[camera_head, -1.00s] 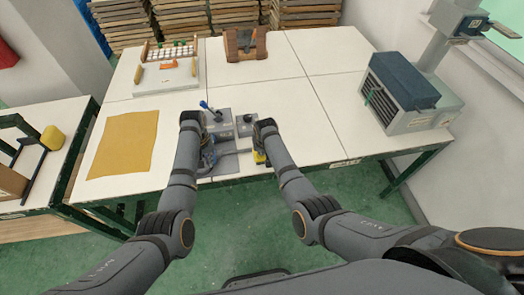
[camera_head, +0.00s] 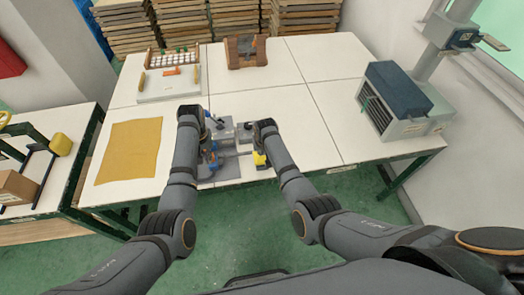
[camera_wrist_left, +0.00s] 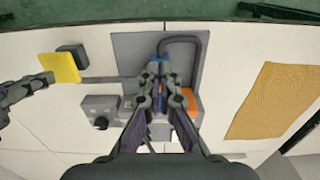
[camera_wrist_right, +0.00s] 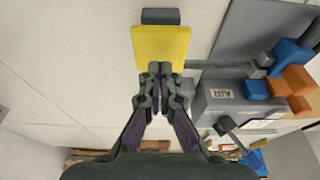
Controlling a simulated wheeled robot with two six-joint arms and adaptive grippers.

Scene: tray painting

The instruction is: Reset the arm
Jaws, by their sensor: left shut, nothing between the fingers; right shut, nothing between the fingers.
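My left gripper (camera_wrist_left: 160,70) is shut and empty. In its wrist view it sits in front of blue and orange parts of a small grey device (camera_wrist_left: 184,107) on a grey mat (camera_wrist_left: 135,48). My right gripper (camera_wrist_right: 160,68) is shut and empty. Its tips overlap the near edge of a yellow plate (camera_wrist_right: 160,43) in its wrist view; I cannot tell whether they touch it. In the head view both arms reach forward over the table, with the grippers at either side of the grey device (camera_head: 224,133). The arms partly hide the device.
A yellow-brown cloth (camera_head: 128,152) lies flat at the table's left. A white tray (camera_head: 160,90) and a brown wooden holder (camera_head: 238,61) stand at the back. A grey machine (camera_head: 406,128) stands at the right. The table (camera_head: 290,115) is clear between the device and that machine.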

